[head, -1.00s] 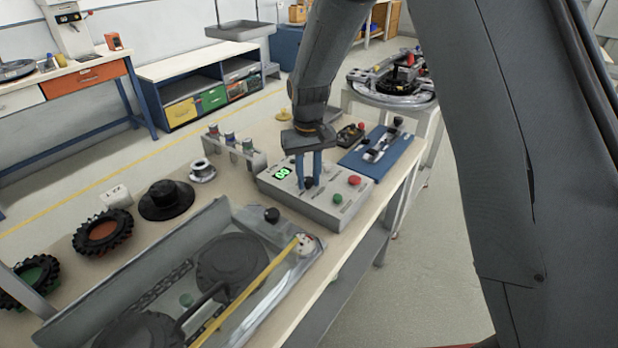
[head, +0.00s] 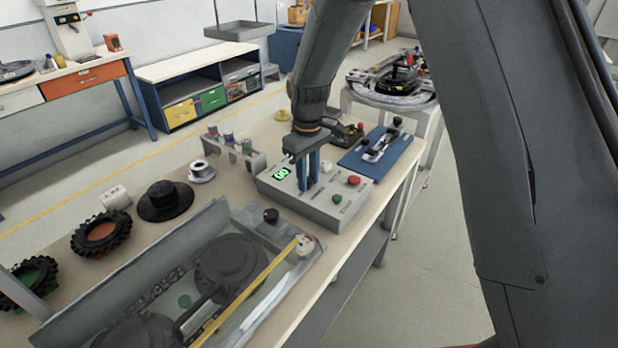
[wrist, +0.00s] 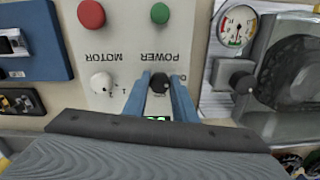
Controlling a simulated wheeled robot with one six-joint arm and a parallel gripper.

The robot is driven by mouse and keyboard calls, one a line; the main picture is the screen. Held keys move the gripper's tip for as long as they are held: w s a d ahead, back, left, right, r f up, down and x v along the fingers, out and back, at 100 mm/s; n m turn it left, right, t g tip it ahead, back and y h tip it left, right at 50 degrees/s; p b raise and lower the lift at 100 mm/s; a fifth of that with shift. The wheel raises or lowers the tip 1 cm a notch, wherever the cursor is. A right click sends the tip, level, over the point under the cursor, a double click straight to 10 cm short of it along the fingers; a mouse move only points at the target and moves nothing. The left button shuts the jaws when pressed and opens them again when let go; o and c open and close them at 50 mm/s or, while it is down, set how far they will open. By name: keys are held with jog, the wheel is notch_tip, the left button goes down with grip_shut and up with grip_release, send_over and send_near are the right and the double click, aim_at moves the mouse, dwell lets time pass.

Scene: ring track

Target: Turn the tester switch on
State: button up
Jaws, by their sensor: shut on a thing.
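The tester is a pale grey box (head: 336,211) on the bench in the head view, with a lit green display (head: 281,174), a red button (head: 353,180) and a green button (head: 337,198). In the wrist view its panel (wrist: 129,40) shows upside-down POWER and MOTOR labels. A black knob (wrist: 159,82) lies by POWER, a white knob (wrist: 102,83) by MOTOR. My gripper (head: 308,187) points down onto the panel. Its blue fingers (wrist: 161,87) stand either side of the black knob and are shut on it. The fingers hide the knob in the head view.
A blue plate with a lever (head: 378,149) lies just behind the tester. A long grey tray fixture (head: 222,215) with a yellow bar is in front. A spool rack (head: 236,152) stands to the left. The bench's right edge is close to the tester.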

jog(key=o, duration=1)
jog(key=shift+o, duration=0.2)
jog(key=shift+r+b, duration=1.05)
jog(key=shift+r, duration=2.85)
jog(key=s+d+f+m, duration=0.1)
jog(key=s+d+m, duration=0.3)
jog(key=s+d, duration=0.4)
jog(key=s+d+f+m+t, duration=0.1)
jog(key=s+d+m, duration=0.3)
jog(key=s+d, duration=0.5)
jog(key=s+f, duration=0.1)
jog(key=s, duration=0.4)
jog(key=shift+s+m, duration=0.3)
jog(key=shift+m, duration=0.1)
